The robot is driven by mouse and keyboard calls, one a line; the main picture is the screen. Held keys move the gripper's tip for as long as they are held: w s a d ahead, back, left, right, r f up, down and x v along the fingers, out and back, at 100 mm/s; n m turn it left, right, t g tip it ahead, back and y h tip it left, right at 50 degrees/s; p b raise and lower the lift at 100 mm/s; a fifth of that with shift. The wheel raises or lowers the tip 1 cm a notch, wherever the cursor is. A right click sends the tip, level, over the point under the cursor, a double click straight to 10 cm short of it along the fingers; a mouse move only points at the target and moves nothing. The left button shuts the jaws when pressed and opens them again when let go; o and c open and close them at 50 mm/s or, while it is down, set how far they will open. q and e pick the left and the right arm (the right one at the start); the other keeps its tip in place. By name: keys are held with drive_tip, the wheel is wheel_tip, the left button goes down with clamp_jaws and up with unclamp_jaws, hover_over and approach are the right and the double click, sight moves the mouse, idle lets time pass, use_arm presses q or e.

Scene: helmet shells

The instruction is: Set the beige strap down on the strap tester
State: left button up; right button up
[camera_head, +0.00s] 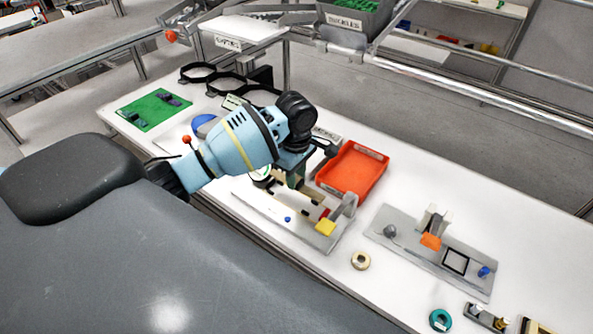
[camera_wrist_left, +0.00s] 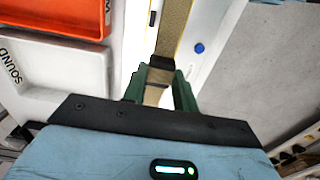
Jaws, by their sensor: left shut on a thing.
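The beige strap (camera_head: 311,199) is held by my left gripper (camera_head: 287,181), which comes in from the left. In the left wrist view the green fingers (camera_wrist_left: 160,92) are closed around the strap (camera_wrist_left: 174,30), near a dark buckle-like piece. The strap extends away from the fingers over a pale plate with a blue button (camera_wrist_left: 199,48). In the head view this plate appears to be the strap tester (camera_head: 262,208), with a yellow block and a grey upright at its right end. I cannot tell whether the strap touches it. My right gripper is not in view.
An orange-red bin (camera_head: 352,170) stands just behind the plate. A second grey fixture (camera_head: 405,240) is to the right. A beige ring (camera_head: 360,261) and a teal ring (camera_head: 440,320) lie near the front edge. A green mat (camera_head: 150,112) is at the far left.

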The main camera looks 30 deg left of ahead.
sight(296, 200)
use_arm(q)
drive_tip(key=shift+f, duration=2.75)
drive_tip(key=shift+f, duration=0.5)
drive_tip(key=o, duration=1)
drive_tip(key=shift+o, duration=0.2)
drive_tip(key=shift+r, duration=0.1)
wheel_tip(296, 200, up, 8)
drive_tip(key=shift+f, duration=0.2)
